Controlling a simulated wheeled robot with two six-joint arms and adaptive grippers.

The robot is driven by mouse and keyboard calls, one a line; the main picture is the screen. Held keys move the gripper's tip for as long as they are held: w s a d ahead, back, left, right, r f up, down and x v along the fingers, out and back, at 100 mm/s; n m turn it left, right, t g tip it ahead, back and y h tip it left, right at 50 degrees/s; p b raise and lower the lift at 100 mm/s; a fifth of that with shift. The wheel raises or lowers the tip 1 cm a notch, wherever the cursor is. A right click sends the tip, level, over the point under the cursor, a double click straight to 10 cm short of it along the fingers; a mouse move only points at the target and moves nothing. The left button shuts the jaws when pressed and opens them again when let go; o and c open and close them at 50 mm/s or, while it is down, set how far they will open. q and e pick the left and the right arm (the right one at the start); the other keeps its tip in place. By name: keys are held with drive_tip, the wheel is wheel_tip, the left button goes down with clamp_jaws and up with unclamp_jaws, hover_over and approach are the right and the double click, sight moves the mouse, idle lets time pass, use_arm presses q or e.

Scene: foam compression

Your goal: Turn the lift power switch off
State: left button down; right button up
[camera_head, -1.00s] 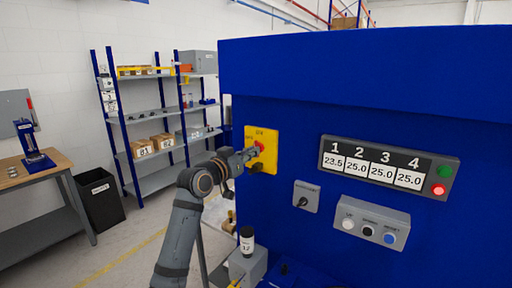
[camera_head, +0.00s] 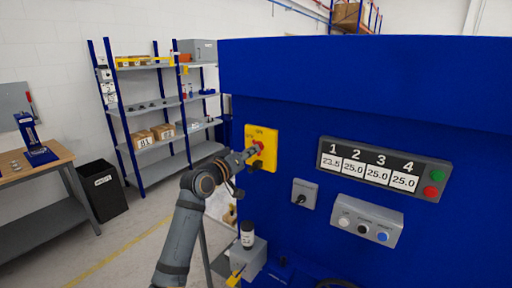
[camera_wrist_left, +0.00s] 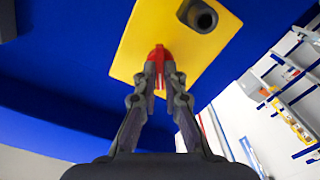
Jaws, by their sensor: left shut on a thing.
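The lift power switch is a red handle (camera_head: 257,147) on a yellow plate (camera_head: 271,140) on the blue machine's front. My left gripper (camera_head: 249,153) reaches it from the left and is shut on the handle. In the left wrist view, both fingertips (camera_wrist_left: 159,66) pinch the red handle (camera_wrist_left: 158,51) in front of the yellow plate (camera_wrist_left: 133,50). The fingers hide much of the handle. A dark round part (camera_wrist_left: 198,15) sticks out of the plate beside it. My right gripper is not in view.
Right of the plate are a grey rotary switch box (camera_head: 305,193), a numbered display (camera_head: 366,170) with green and red lamps, and a button box (camera_head: 366,221). Shelves (camera_head: 158,99) and a black bin (camera_head: 102,190) stand left.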

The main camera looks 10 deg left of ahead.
use_arm(q)
drive_tip(key=shift+r+n+p, duration=0.1)
drive_tip(key=shift+n+p, duration=0.5)
drive_tip(key=shift+p, duration=0.2)
drive_tip(key=n+p, duration=0.3)
drive_tip(key=p, duration=0.1)
drive_tip(key=shift+n, duration=0.9)
drive_tip(key=n, duration=0.6)
drive_tip(key=c, duration=0.7)
unclamp_jaws()
drive_tip(key=shift+s, duration=0.1)
